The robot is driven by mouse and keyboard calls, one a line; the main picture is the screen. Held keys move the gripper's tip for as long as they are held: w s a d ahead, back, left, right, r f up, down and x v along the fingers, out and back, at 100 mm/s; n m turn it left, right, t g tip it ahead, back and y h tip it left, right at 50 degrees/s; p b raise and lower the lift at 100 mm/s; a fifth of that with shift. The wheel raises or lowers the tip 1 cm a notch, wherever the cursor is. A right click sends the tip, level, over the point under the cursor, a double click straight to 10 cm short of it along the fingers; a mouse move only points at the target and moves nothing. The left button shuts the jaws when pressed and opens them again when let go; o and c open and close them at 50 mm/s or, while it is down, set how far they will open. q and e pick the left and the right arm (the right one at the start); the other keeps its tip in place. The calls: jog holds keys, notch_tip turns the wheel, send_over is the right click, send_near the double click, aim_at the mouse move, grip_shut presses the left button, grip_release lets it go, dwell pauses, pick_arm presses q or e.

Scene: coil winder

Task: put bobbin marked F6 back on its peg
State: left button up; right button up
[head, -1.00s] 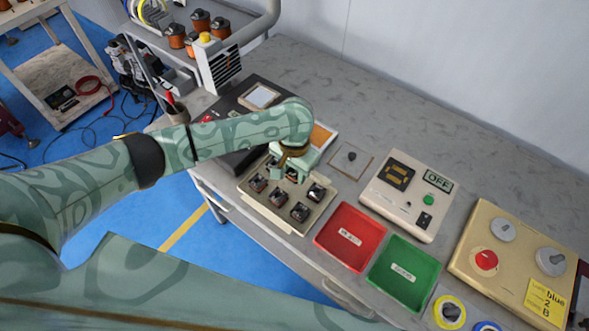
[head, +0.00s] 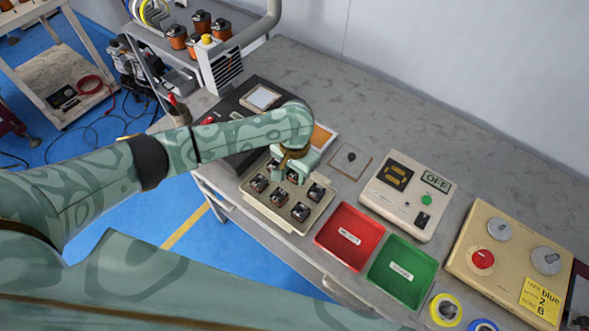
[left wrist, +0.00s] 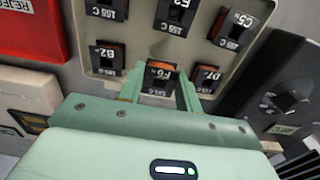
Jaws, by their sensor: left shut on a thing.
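The bobbin marked F6 (left wrist: 159,76), dark with an orange edge, is between the two fingers of my left gripper (left wrist: 160,92) in the left wrist view. The gripper is shut on it. The bobbin is at the tray's row, between the neighbours marked B2 (left wrist: 107,57) and D7 (left wrist: 207,78); I cannot tell whether it is seated on its peg or slightly raised. The beige peg tray (head: 262,206) holds several dark bobbins. In the head view my left gripper (head: 291,174) points down over the tray's back row and hides the held bobbin. My right gripper is not in view.
A red bin (head: 349,237) and a green bin (head: 402,272) stand right of the tray. A switch box (head: 410,195) reading OFF is behind them, a dial panel (head: 515,262) further right. A dark machine (head: 250,112) lies behind the tray. The back bench is clear.

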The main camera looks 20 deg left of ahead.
pick_arm(q)
jog(key=shift+f, duration=0.25)
dwell(0.4)
jog(key=shift+f+b, duration=0.4)
jog(key=shift+f, duration=0.35)
jog(key=shift+f, duration=0.1)
jog(key=o, duration=1)
jog(key=shift+o, duration=0.2)
notch_tip(320, 180, up, 16)
jog(key=p, duration=0.7)
jog(key=shift+p, duration=0.4)
